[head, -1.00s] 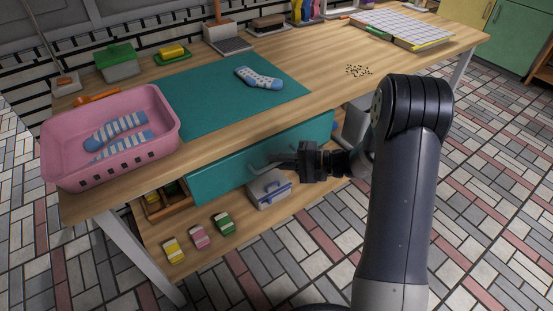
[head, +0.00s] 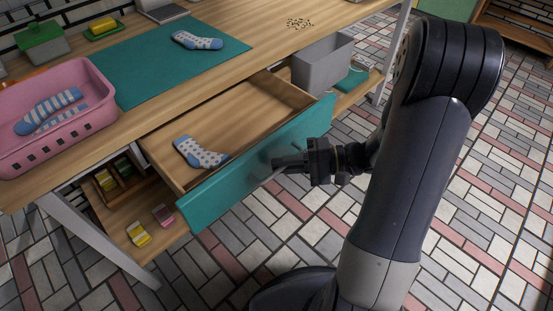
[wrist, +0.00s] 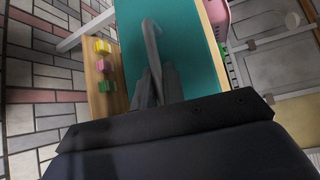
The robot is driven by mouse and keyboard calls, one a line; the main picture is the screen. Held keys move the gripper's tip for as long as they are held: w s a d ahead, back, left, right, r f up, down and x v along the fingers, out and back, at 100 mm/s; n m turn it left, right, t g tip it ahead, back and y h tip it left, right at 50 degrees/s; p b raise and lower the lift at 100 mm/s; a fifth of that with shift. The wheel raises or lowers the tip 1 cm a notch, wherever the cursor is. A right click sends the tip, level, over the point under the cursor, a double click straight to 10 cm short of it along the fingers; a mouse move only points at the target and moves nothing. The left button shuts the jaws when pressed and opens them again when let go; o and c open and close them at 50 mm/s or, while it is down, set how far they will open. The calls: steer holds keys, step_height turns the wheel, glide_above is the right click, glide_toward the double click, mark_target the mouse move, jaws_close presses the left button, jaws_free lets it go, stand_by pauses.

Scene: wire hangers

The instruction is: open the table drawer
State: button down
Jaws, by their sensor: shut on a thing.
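The table drawer (head: 262,170) has a teal front and a wooden inside, and it is pulled well out from under the tabletop. A blue and white patterned sock (head: 200,153) lies inside it. My gripper (head: 286,164) is at the drawer front and is shut on the drawer's grey bar handle (head: 262,182). In the wrist view the handle (wrist: 151,45) runs up from between the fingers (wrist: 156,87), in front of the teal panel (wrist: 185,45). The grip itself is partly hidden in the head view.
On the tabletop are a pink basket (head: 70,140) with striped socks, a teal mat (head: 150,70) with a sock, and dark specks (head: 299,23). A grey bin (head: 322,63) and small coloured blocks (head: 139,233) sit on the lower shelf. Tiled floor in front is clear.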

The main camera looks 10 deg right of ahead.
steer(key=shift+s+d, duration=0.3)
steer(key=shift+s, duration=0.15)
steer(key=c, duration=1.5)
jaws_free()
steer(key=p+v, duration=0.1)
steer(key=v, duration=1)
steer(key=shift+a, duration=0.1)
steer(key=b+x, duration=0.1)
steer(key=x, duration=1)
